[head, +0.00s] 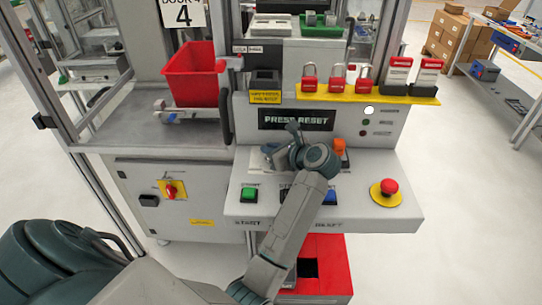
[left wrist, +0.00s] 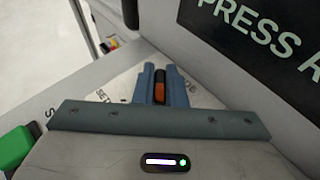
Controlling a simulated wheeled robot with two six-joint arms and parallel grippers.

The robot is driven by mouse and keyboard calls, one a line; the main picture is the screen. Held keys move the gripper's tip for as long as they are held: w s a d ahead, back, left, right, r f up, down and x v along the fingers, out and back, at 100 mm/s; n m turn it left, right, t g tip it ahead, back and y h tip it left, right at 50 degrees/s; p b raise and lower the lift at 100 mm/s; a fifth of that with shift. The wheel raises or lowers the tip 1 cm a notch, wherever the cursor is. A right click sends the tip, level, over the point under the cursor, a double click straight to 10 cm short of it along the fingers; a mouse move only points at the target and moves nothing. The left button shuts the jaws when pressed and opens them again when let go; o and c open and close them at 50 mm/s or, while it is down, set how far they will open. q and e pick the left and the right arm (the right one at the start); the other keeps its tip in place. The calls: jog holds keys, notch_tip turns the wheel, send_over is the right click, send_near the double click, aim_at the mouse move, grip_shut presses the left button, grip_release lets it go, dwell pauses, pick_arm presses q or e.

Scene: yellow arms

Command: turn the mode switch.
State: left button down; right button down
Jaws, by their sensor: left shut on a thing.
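The mode switch (left wrist: 159,91), a slim black and orange handle, stands between the two blue-grey fingers of my left gripper (left wrist: 160,74) in the left wrist view. The fingers are shut on it, one along each side. It sits on a light plate (left wrist: 207,95) with partly covered lettering. In the head view my left gripper (head: 282,156) is at the sloped control panel (head: 380,216), below the "PRESS RESET" display (head: 297,119). There the gripper and wrist hide the switch. My right gripper is not in view.
A green start button (head: 249,194), a blue button (head: 330,196) and a red emergency stop (head: 389,187) are on the panel. An orange knob (head: 339,146) is right of my wrist. Red padlocks (head: 337,78) line a yellow shelf. A red bin (head: 194,74) stands at the left.

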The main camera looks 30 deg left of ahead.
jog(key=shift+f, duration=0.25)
pick_arm(q)
jog(key=c, duration=1.5)
grip_release()
jog(key=shift+d, duration=0.15)
